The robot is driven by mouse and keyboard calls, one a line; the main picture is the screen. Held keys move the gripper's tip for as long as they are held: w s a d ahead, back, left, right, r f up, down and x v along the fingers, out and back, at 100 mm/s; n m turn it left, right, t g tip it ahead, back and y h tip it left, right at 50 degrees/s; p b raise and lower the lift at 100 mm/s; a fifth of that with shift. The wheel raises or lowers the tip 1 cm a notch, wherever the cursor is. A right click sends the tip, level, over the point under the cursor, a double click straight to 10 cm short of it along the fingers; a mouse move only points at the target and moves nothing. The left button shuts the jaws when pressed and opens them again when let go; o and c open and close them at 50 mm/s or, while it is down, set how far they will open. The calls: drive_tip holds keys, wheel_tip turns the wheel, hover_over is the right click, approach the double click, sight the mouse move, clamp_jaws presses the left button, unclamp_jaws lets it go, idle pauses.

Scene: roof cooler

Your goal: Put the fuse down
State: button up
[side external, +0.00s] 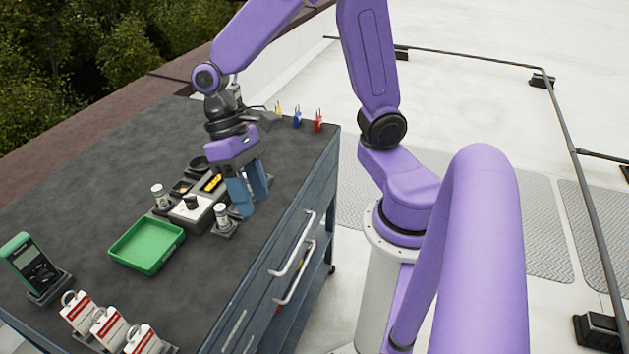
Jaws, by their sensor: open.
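My gripper (250,200) is open, with its blue fingers pointing down over the right side of the cart top, beside a grey organiser block. Nothing clear shows between the fingers. A similar white cylinder (158,193) stands upright at the left end of the organiser. I cannot tell which one is the task's fuse. The fingers hide part of the surface behind them.
The grey organiser (190,214) holds small dark and yellow items. An empty green tray (147,262) lies to its left. A green meter (28,258) and several red-and-white tags (108,324) are at the front left. Small coloured padlocks (297,120) stand at the back edge.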

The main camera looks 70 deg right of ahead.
drive_tip(key=s+d+r+n+t+h, duration=0.1)
drive_tip(key=s+d+n+t, duration=0.3)
drive_tip(key=s+n, duration=0.6)
drive_tip(key=shift+d+r+n+h, duration=0.3)
drive_tip(key=shift+n+h, duration=0.2)
drive_tip(key=shift+n, duration=0.2)
drive_tip(key=shift+c, duration=0.3)
idle(0.9)
